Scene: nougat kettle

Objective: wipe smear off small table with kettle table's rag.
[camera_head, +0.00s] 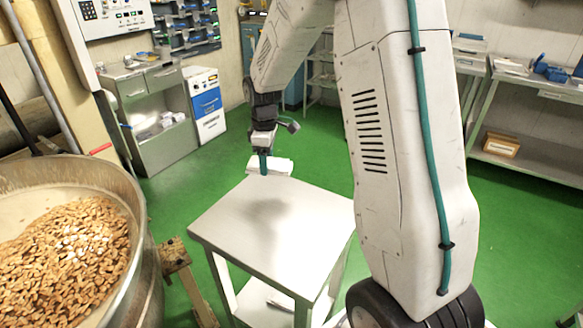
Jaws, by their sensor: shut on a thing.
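The small table (225,225) stands in the middle of the view with a pale, bare top. A soft grey patch (266,210) lies on its far half; I cannot tell whether it is the smear or a shadow. My gripper (264,167) points down at the table's far corner. It is shut on a folded white rag (282,167). The rag is at or just above the far edge; I cannot tell whether it touches the top. My fingers partly hide the rag.
A large metal kettle (146,235) full of nuts (65,265) stands at left, close to the table. A wooden stand (175,256) sits between them. A steel cabinet (155,110) and shelves (535,125) line the back. Green floor (215,150) is clear behind the table.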

